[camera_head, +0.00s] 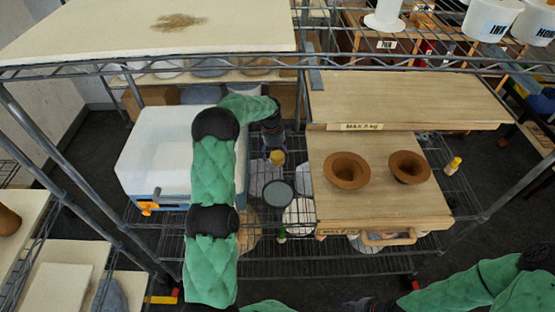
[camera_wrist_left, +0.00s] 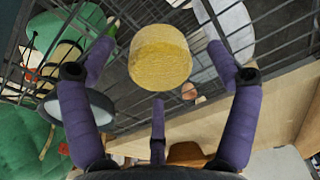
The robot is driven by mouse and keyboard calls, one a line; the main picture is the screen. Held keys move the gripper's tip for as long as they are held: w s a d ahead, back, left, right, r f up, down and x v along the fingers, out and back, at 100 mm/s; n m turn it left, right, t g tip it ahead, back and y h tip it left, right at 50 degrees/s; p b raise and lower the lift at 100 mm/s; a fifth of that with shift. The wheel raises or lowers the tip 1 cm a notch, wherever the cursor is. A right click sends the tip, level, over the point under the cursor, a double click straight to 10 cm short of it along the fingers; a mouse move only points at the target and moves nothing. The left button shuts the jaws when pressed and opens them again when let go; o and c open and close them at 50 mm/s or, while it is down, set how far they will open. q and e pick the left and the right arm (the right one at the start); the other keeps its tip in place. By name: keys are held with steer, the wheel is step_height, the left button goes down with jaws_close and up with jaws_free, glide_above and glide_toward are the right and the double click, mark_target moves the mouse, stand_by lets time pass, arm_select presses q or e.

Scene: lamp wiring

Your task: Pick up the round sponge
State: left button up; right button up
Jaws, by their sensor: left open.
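The round sponge is a short yellow cylinder (camera_head: 277,157) on the wire shelf, between the white box and the wooden boards. In the left wrist view the sponge (camera_wrist_left: 160,56) is large, with a porous side and a paler flat face. My left gripper (camera_head: 271,146) reaches over the white box and is just beyond the sponge in the head view. Its purple fingers (camera_wrist_left: 158,75) are spread wide on either side of the sponge, with no visible grip on it. My right gripper (camera_head: 368,303) is only partly visible at the bottom edge; its fingers are unclear.
A white box (camera_head: 160,150) stands left of the sponge. A dark round dish (camera_head: 278,194) is close in front. Wooden boards with two brown bowls (camera_head: 346,170) (camera_head: 409,167) are to the right. A pale upper board (camera_head: 150,30) and wire racks surround the space.

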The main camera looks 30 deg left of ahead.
arm_select(q)
step_height(320, 180, down, 2)
steer(key=shift+d+f, duration=0.1)
steer(key=c, duration=1)
arm_select(e)
steer(key=shift+f, duration=0.15)
